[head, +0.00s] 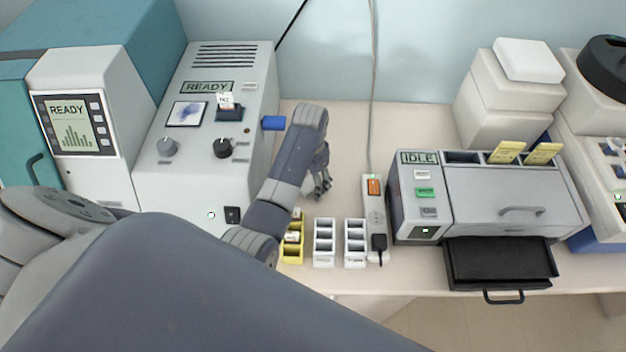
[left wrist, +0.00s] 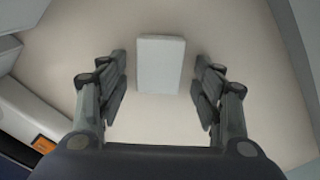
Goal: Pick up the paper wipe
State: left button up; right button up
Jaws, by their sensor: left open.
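A white, flat, rectangular thing, which looks like the paper wipe (left wrist: 160,64), lies on the table in the left wrist view. My left gripper (left wrist: 160,78) is open, with one finger on each side of it and visible gaps between. The fingers do not appear to touch it. In the head view my left gripper (head: 323,182) points down over the table between the grey READY machine and the power strip; I cannot make out the wipe there, and my arm may hide it. My right gripper is not in view.
The READY machine (head: 205,140) stands left of the gripper. A yellow rack (head: 292,253) and two white racks (head: 324,258) (head: 355,258) stand at the table's front. A power strip (head: 375,215) and the IDLE machine (head: 515,190) are to the right. The table behind the gripper is clear.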

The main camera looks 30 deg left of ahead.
pick_arm(q)
jog(key=shift+s+r, duration=0.1)
jog(key=shift+s, duration=0.1)
jog(key=shift+s+r, duration=0.15)
jog(key=shift+s, duration=0.05)
jog(key=c, duration=0.7)
jog(key=shift+w, duration=0.1)
jog(key=shift+c, duration=0.4)
